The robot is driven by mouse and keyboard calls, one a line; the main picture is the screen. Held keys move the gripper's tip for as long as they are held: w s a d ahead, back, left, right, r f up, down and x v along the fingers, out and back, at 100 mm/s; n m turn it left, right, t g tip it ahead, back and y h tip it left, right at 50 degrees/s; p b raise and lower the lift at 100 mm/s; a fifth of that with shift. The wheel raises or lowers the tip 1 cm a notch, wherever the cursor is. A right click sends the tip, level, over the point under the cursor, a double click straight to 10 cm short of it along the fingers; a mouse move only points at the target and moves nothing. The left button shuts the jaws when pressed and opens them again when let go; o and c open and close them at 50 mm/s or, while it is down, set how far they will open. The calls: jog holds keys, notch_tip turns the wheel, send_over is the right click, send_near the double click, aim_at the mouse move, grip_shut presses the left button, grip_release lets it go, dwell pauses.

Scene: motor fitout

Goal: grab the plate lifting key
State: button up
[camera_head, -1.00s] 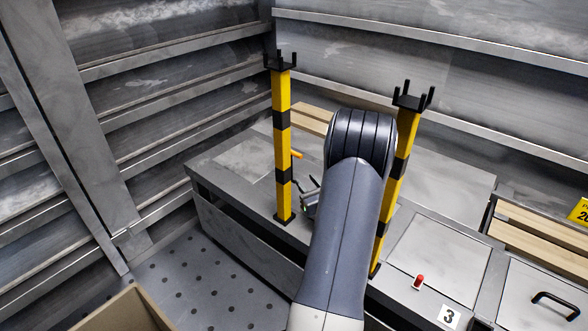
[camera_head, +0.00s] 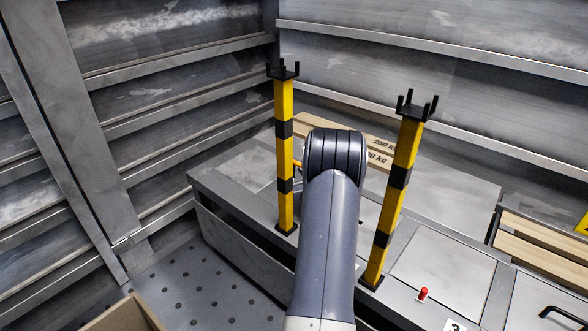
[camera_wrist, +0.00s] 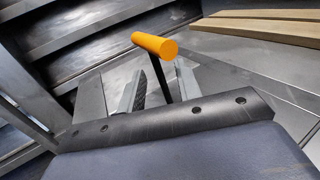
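The plate lifting key has an orange bar handle (camera_wrist: 155,46) on a thin black shaft (camera_wrist: 166,84), standing up from the bench in the wrist view. In the head view only a bit of orange (camera_head: 298,165) shows between the left post and my arm. My gripper (camera_wrist: 161,84) is open, with one finger on each side of the shaft and the handle beyond the fingertips. I cannot tell whether either finger touches the shaft. The lower end of the shaft is hidden. In the head view my arm covers the gripper.
Two yellow-and-black posts with forked tops stand on the bench, a left one (camera_head: 285,150) and a right one (camera_head: 397,190), either side of my arm. Wooden planks (camera_head: 545,245) lie at the right. A small red knob (camera_head: 423,294) sits on the bench front. Slatted metal walls close the back.

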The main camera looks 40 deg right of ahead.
jog(key=shift+w, duration=0.2)
jog(key=shift+c, duration=0.5)
grip_shut()
jog(key=shift+r, duration=0.1)
